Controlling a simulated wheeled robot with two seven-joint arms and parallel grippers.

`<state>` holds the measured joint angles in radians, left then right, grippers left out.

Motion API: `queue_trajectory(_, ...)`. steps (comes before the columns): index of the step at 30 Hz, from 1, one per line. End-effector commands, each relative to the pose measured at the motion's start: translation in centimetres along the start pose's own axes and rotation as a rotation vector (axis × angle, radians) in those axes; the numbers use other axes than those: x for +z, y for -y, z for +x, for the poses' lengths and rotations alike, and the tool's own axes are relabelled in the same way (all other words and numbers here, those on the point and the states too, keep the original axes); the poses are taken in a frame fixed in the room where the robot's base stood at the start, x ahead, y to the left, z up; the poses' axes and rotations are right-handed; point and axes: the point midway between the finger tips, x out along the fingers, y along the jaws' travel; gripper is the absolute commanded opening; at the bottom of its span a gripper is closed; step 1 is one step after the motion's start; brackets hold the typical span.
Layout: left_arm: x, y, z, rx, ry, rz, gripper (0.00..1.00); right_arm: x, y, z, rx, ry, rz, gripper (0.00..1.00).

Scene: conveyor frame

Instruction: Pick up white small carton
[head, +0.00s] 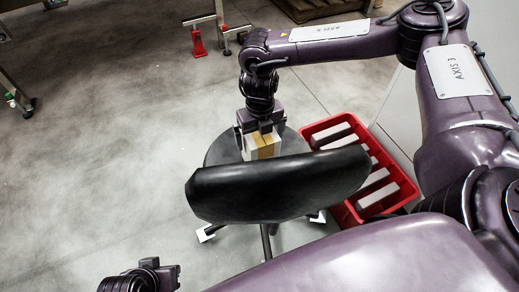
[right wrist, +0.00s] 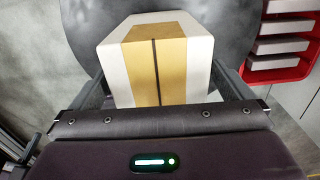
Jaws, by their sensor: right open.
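The white small carton (head: 264,148) has a tan band and sits on the black chair seat (head: 222,150), partly hidden by the chair's backrest and my gripper. In the right wrist view the carton (right wrist: 157,55) shows large, with a dark seam along the band. My right gripper (head: 260,132) is over the carton, pointing down. Its fingers (right wrist: 163,85) are open, one on each side of the carton; I cannot tell whether they touch it. Part of my left gripper (head: 150,275) shows at the bottom left edge, and its jaws are unclear.
The chair's black backrest (head: 275,187) stands in front of the seat. A red crate (head: 352,219) with several white boxes is right of the chair; it also shows in the right wrist view (right wrist: 262,76). A wooden pallet (head: 320,8) lies at the back.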

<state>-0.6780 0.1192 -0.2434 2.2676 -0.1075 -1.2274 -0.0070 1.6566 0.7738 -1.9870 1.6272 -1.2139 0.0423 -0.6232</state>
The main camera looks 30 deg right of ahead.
Motion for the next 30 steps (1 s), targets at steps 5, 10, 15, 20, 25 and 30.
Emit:
queue_trajectory(5, -0.29, -0.32, 0.24, 0.007, -0.027, 0.007, 0.36, 0.07, -0.08, 1.48, 0.001, 0.002, 0.0, 1.0)
queue_trajectory(10, -0.34, -0.33, 0.2, 0.007, -0.028, 0.007, 0.36, 0.08, -0.08, 1.47, 0.001, 0.002, 0.0, 1.0)
queue_trajectory(15, -0.33, -0.33, 0.2, 0.007, -0.028, 0.007, 0.36, 0.07, -0.07, 1.46, 0.001, 0.002, 0.0, 0.83)
queue_trajectory(20, -0.33, -0.33, 0.2, 0.007, -0.027, 0.007, 0.36, 0.06, -0.08, 1.46, 0.001, 0.002, 0.0, 0.62)
queue_trajectory(25, -0.33, -0.33, 0.19, 0.007, -0.027, 0.007, 0.36, 0.09, -0.09, 1.42, 0.002, 0.002, 0.0, 0.54)
queue_trajectory(30, -0.34, -0.33, 0.15, 0.007, -0.027, 0.007, 0.36, 0.09, -0.09, 1.27, 0.002, 0.003, 0.0, 0.54)
